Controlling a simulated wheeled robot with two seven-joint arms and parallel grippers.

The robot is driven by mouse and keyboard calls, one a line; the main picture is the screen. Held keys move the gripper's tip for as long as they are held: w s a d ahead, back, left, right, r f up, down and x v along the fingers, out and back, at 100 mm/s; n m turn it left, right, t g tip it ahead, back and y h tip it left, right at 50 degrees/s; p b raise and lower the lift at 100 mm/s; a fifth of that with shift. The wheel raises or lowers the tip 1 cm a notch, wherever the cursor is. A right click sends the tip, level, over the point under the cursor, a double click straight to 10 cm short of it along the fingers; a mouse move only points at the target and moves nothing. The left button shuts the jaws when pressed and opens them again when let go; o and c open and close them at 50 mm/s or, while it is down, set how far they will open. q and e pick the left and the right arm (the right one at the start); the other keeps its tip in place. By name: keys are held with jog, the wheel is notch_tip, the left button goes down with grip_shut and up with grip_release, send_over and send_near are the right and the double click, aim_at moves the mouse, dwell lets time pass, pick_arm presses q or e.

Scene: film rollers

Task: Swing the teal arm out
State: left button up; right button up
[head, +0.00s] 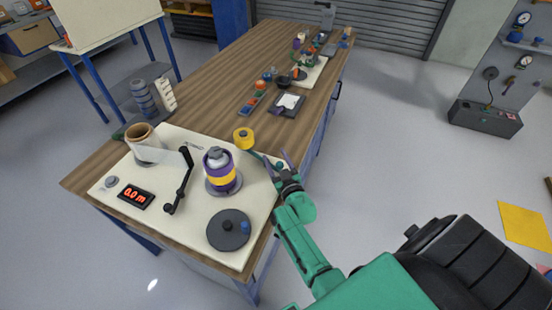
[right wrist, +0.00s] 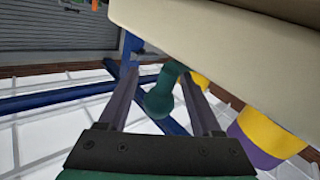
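The teal arm (head: 259,156) runs from beside the small yellow roller (head: 243,138) toward my right gripper (head: 276,160), at the right edge of the cream panel (head: 200,258). In the right wrist view, the arm's dark teal rounded end (right wrist: 158,102) sits between the two spread fingers, with visible gaps on both sides. My right gripper is open. I cannot tell how deep the end lies between the fingers. The yellow roller also shows in the right wrist view (right wrist: 201,82). My left gripper is not in view.
The purple and yellow roller (head: 220,172) stands left of my right gripper. A dark disc (head: 229,230), black lever (head: 183,178), brown roll (head: 144,142) and red display (head: 135,196) are on the panel. Small items and a clipboard (head: 288,103) lie farther along the wooden table (head: 205,88).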

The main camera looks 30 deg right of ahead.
jog(key=shift+s, duration=0.15)
jog(key=shift+s+a+r+p, duration=0.1)
jog(key=shift+s+p, duration=0.25)
jog(key=shift+p, duration=0.15)
jog(key=s+a+p, duration=0.2)
jog(key=s+p, duration=0.3)
jog(key=s, duration=0.8)
jog(key=shift+s+a, duration=0.15)
jog(key=shift+s, duration=0.05)
